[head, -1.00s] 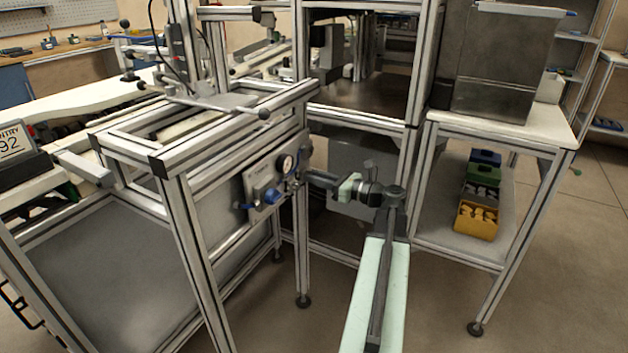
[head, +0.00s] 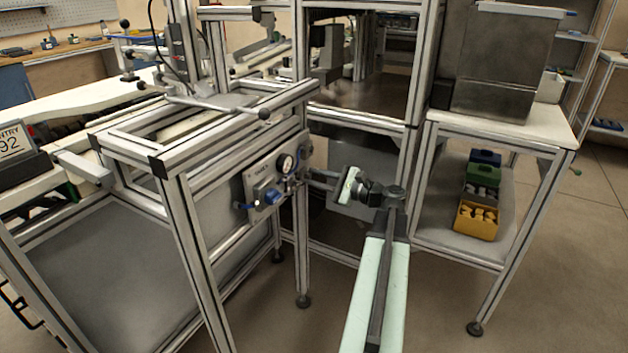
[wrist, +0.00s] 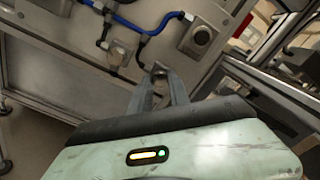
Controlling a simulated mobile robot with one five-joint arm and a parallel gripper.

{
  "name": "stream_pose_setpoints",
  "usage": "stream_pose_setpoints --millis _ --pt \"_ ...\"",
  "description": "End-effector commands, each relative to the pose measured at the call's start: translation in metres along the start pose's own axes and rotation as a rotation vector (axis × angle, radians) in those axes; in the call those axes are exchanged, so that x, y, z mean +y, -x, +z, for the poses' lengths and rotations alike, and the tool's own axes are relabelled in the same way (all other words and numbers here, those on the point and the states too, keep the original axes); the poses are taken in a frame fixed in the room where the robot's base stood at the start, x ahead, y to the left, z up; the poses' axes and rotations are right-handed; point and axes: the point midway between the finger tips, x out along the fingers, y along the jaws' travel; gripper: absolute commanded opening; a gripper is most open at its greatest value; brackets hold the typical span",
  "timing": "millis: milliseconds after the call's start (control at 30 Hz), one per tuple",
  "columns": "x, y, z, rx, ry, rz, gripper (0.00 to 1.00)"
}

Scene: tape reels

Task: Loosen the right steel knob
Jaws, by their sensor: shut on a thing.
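The steel knob (wrist: 159,70) is small and sits at my fingertips on the grey panel in the wrist view. My gripper (wrist: 160,84) is shut on it, with one finger on each side. In the head view my gripper (head: 303,180) reaches the right edge of the panel (head: 258,182), just below and right of the round gauge (head: 286,163). The knob itself is hard to make out there, small and partly covered by the fingers.
Blue tubing (wrist: 140,32) runs close by in the wrist view. An aluminium frame post (head: 301,250) stands below.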

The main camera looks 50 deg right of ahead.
Motion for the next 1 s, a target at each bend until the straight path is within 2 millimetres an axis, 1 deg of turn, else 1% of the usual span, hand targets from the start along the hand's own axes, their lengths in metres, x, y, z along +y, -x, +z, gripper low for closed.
stream_pose_setpoints --millis 200,400,933,967,1000 --pt "0.0019 -0.0003 0.0020 -0.006 0.112 0.004 0.00" --pt "0.0023 -0.0004 0.0020 -0.006 0.168 0.005 0.00" --pt "0.0030 -0.0005 0.0019 -0.006 0.188 0.007 0.00" --pt "0.0030 -0.0005 0.0019 -0.005 0.188 0.007 0.28" --pt "0.0029 -0.0005 0.0017 -0.005 0.188 0.007 0.39"
